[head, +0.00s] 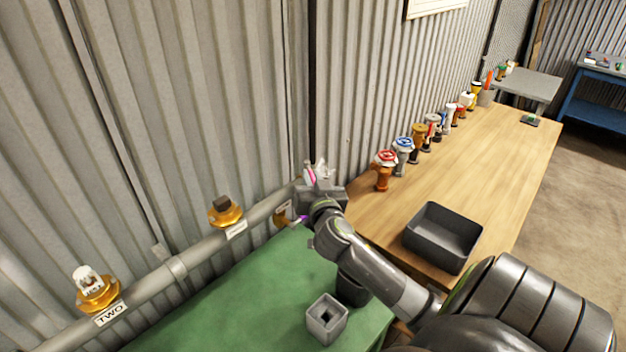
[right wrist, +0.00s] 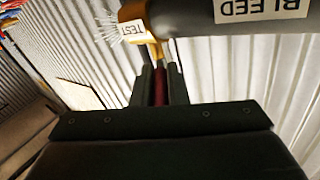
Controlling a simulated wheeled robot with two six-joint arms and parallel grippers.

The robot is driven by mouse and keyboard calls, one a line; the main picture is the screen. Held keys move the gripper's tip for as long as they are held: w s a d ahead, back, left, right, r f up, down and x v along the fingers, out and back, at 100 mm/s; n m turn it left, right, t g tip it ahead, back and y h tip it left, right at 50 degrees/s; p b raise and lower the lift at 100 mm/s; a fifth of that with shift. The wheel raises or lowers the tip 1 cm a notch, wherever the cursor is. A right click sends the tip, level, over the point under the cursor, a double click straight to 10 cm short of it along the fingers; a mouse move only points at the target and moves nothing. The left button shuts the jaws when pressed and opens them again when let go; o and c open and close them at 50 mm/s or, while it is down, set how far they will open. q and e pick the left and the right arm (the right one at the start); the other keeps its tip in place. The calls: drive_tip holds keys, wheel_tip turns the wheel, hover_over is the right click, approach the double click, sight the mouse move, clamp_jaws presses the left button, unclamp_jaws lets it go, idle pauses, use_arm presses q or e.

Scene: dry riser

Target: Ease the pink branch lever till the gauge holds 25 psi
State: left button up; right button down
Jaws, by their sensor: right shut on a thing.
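My right gripper (head: 319,186) is at the right end of the grey pipe by the wall. In the right wrist view its two dark fingers (right wrist: 161,80) are shut on a narrow dark red-pink bar, which I take as the pink branch lever (right wrist: 160,88). A bit of pink (head: 310,177) shows beside the gripper in the head view. My left gripper is not in view.
The grey pipe (head: 205,251) bears brass outlets, one brown-capped (head: 224,211) and one white-topped (head: 90,288). A BLEED label (right wrist: 262,8) is close by the gripper. A wooden bench (head: 480,160) holds several fittings and a dark bin (head: 442,237). A grey square holder (head: 326,319) stands on the green surface.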

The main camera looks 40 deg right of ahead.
drive_tip(key=m+g+h+b, duration=0.1)
drive_tip(key=h, duration=0.1)
drive_tip(key=w+a+m+g+h+b, duration=0.1)
drive_tip(key=m+g+h+b, duration=0.2)
drive_tip(key=g+b, duration=0.1)
drive_tip(key=shift+w+a+m+h, duration=0.25)
drive_tip(key=shift+a+m+h, duration=0.1)
drive_tip(key=shift+m+h, duration=0.05)
drive_tip(key=c, duration=1.4)
unclamp_jaws()
drive_tip(key=shift+c, duration=0.2)
drive_tip(key=shift+f, duration=0.1)
